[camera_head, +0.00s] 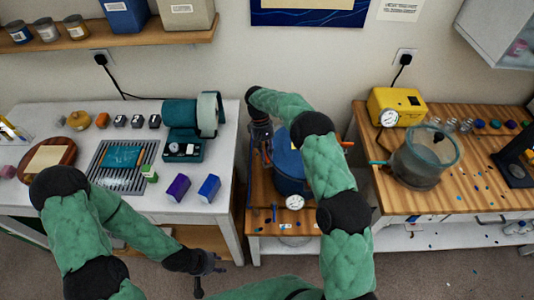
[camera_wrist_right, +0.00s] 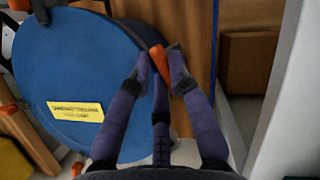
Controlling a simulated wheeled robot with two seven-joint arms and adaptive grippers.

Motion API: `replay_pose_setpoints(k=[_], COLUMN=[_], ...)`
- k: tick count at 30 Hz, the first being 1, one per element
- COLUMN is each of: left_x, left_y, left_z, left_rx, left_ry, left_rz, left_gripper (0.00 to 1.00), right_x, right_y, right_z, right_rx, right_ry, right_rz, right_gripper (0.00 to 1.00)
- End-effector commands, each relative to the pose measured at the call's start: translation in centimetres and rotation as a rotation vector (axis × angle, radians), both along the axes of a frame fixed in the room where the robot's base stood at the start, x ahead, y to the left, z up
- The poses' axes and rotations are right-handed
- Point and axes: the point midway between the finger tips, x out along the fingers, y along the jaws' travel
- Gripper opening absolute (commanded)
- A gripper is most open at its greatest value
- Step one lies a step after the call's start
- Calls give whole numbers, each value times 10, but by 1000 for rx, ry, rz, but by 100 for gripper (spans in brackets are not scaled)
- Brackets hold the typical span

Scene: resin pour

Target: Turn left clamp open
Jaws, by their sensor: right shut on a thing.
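The blue pot (camera_head: 290,178) stands on the low wooden bench in the middle of the head view, partly behind my right arm. Its blue lid (camera_wrist_right: 70,70) with a yellow label fills the left of the right wrist view. My right gripper (camera_wrist_right: 158,68) is shut on the orange handle of the left clamp (camera_wrist_right: 161,142) at the lid's rim. In the head view my right gripper (camera_head: 265,150) is at the pot's left side, where the clamp is mostly hidden. Another orange clamp handle (camera_head: 347,144) sticks out at the pot's right. My left gripper (camera_head: 207,274) is open and empty, low beside the left table.
The left table (camera_head: 225,150) holds a teal machine (camera_head: 180,120), a rack (camera_head: 100,170) and coloured boxes. The right bench (camera_head: 420,205) holds a yellow pump (camera_head: 397,103) and a clear chamber (camera_head: 420,165). A gauge (camera_head: 295,202) sits at the pot's front.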

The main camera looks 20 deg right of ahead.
Motion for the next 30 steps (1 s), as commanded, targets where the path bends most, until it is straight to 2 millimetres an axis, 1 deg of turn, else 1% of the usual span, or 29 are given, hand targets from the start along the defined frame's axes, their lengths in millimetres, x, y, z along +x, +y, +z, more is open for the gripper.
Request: replay_pose_setpoints(k=[3, 4, 5, 6, 7, 16, 20, 23, 30], left_x=[0, 0, 0, 0, 0, 0, 0, 0, 0], left_y=[0, 0, 0, 0, 0, 0, 0, 0, 0], left_z=[0, 0, 0, 0, 0, 0, 0, 0, 0], left_rx=[0, 0, 0, 0, 0, 0, 0, 0, 0], left_ry=[0, 0, 0, 0, 0, 0, 0, 0, 0], left_rz=[0, 0, 0, 0, 0, 0, 0, 0, 0], left_gripper=[40, 40, 40, 40, 40, 40, 40, 40, 40], right_x=[1, 1, 1, 1, 1, 0, 3, 9, 27], right_y=[0, 0, 0, 0, 0, 0, 0, 1, 4], right_z=[1, 1, 1, 1, 0, 1, 7, 19, 63], right_rx=[1, 1, 1, 0, 0, 0, 0, 1, 0], right_ry=[-3, -3, -3, -3, -3, -1, -2, -5, -5], right_rz=[1, 1, 1, 0, 0, 0, -1, -2, -1], right_gripper=[0, 22, 31, 42, 44, 44, 44, 44, 44])
